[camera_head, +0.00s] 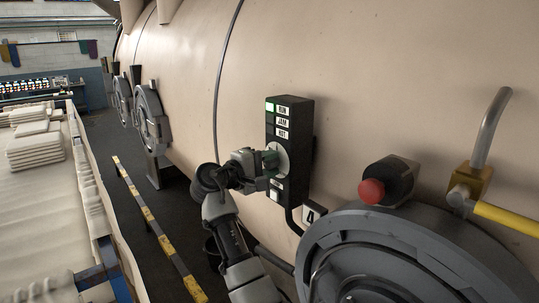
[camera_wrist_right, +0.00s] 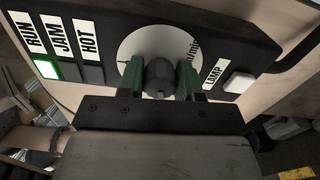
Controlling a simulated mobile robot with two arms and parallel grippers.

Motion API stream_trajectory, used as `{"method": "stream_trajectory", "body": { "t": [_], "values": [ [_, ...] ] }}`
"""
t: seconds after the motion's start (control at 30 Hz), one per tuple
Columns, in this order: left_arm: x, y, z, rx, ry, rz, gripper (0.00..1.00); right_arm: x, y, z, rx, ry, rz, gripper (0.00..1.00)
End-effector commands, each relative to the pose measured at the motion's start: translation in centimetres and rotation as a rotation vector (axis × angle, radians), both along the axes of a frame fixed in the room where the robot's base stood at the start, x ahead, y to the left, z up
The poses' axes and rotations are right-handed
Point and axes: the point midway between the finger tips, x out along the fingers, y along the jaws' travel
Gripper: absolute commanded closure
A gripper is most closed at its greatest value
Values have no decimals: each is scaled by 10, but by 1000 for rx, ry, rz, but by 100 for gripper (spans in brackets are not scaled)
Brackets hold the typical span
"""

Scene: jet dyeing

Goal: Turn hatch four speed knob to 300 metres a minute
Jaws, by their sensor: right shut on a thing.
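The hatch four speed knob (camera_wrist_right: 160,76) is a dark round knob on a pale dial (camera_wrist_right: 128,47) with "m/min" lettering, seen in the right wrist view. My right gripper (camera_wrist_right: 161,82) is shut on the knob, one green finger on each side. In the head view my right gripper (camera_head: 270,161) meets the pale dial (camera_head: 282,158) on the black control box (camera_head: 298,112). The knob is hidden there by the fingers. The dial's numbers are not readable, so I cannot tell the set speed. My left gripper is not in view.
The box has RUN, JAM and HOT labels; the RUN lamp (camera_wrist_right: 46,68) glows green. A white lamp button (camera_wrist_right: 238,82) sits beside the dial. A red button (camera_head: 371,191), the round hatch (camera_head: 400,262) and a yellow-gripped lever (camera_head: 505,217) are to the right.

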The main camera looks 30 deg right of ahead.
Motion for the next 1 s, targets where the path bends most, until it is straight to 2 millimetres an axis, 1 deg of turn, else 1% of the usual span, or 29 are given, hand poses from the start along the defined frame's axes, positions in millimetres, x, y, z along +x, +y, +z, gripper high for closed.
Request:
{"method": "stream_trajectory", "body": {
  "t": [0.03, 0.2, 0.4, 0.7, 1.0],
  "values": [
    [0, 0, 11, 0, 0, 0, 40, 1, 0, 7, -6, 44, 2, 89],
    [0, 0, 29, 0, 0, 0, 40, 1, 0, 7, -19, 205, 1, 89],
    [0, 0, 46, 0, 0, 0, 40, 1, 0, 6, -32, 384, 1, 89],
    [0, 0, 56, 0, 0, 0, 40, 1, 0, 4, -48, 587, 2, 89],
    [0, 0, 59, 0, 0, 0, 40, 2, 0, 3, -55, 686, 2, 89]
  ]
}}
